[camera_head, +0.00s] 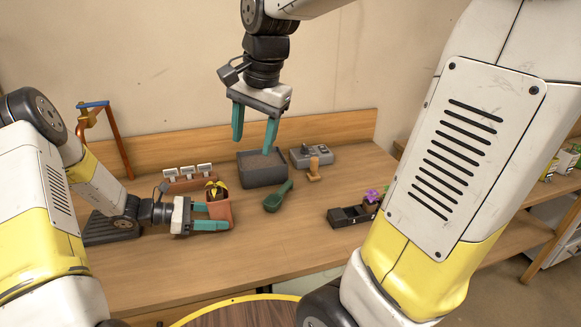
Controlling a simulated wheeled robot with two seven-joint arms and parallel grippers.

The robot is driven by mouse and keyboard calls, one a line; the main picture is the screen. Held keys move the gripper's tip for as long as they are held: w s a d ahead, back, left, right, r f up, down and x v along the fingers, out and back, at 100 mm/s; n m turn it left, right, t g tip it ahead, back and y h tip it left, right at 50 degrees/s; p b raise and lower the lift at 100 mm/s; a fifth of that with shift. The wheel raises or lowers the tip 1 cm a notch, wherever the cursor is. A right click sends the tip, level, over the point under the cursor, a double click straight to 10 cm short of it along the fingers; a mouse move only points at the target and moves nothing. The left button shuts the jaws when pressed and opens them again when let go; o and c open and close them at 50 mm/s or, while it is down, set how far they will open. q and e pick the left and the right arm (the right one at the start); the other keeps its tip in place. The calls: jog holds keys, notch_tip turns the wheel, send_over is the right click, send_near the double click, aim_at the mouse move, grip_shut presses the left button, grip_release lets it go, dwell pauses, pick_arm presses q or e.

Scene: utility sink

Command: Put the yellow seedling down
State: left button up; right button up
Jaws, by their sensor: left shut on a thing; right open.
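The yellow seedling (216,187) shows yellow leaves and dark soil at the top of a terracotta pot (219,210). My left gripper (213,213) comes in from the left, low over the wooden table, with its teal fingers shut on the pot. The fingers hide part of the pot, and I cannot tell whether its base touches the table. My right gripper (254,128) hangs above the grey soil tub, pointing down, open and empty.
Behind stand the grey soil tub (262,177), a grey device (311,155) and a wooden stamp-like tool (314,170). A green scoop (278,196) lies mid-table. A black tray (352,216) with a purple flower (372,195) is at right. A terracotta planter with white labels (188,184) is behind the pot. The front middle is clear.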

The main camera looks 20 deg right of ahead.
jog(key=s+d+n+t, duration=0.1)
jog(key=s+d+n, duration=0.1)
jog(key=s+n, duration=0.2)
jog(key=s+d+f+n+t, duration=0.1)
jog(key=s+n, duration=0.3)
jog(key=s, duration=0.4)
jog(key=shift+d+f+n+t+y, duration=0.3)
jog(key=shift+d+n+t, duration=0.1)
jog(key=shift+d+t, duration=0.35)
pick_arm(q)
jog(key=o, duration=1.1)
jog(key=shift+c, duration=0.2)
